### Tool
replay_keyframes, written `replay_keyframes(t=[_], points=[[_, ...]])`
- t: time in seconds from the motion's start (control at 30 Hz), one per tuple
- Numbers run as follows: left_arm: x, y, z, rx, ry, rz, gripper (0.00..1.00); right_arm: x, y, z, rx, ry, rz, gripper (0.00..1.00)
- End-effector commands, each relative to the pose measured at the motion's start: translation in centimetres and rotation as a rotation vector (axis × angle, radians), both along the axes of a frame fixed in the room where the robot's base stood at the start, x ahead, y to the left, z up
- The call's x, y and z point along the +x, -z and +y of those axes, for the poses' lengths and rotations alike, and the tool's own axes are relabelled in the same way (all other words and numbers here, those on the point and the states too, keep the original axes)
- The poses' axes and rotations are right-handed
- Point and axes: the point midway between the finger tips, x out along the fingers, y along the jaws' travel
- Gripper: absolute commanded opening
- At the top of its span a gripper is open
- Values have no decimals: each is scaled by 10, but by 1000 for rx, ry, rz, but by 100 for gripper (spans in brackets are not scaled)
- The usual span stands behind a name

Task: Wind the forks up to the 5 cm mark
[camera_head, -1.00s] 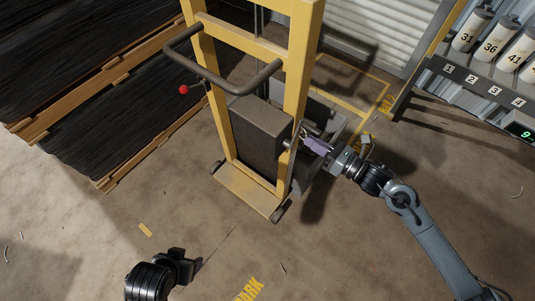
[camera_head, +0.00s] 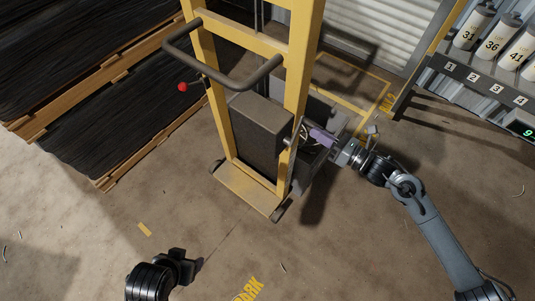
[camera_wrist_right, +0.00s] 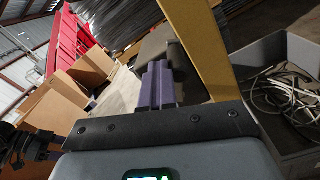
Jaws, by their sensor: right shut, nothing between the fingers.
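A hand stacker with a yellow mast (camera_head: 304,75), a dark grey box housing (camera_head: 262,125) and a looped handle bar stands upright at the centre. My right gripper (camera_head: 312,132), with purple fingers, is at the mast's right side, beside small metal parts there. Whether it touches them or a crank I cannot tell. In the right wrist view its purple fingers (camera_wrist_right: 157,85) are together with nothing between them, close to the yellow post. The forks and any 5 cm mark cannot be made out. My left gripper (camera_head: 185,262) is dark, low at left, away from the stacker; its jaws are unclear.
A grey bin (camera_wrist_right: 285,48) with loose cables lies right of the yellow post in the wrist view. Pallets with dark stacks (camera_head: 75,115) stand at left. A rack with numbered bottles (camera_head: 475,78) stands at right. A red knob (camera_head: 182,87) sits by the mast. The front floor is mostly clear.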

Motion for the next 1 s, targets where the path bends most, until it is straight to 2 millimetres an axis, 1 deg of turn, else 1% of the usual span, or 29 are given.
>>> replay_keyframes(t=[0.03,0.5,1.0], points=[[0,3,0,1,1,0,64,3,3,-3,-3,7,1,0],[0,14,3,14,9,0,64,15,9,-13,-3,9,0,0],[0,27,2,7,5,0,64,28,17,-23,-2,12,-2,0]])
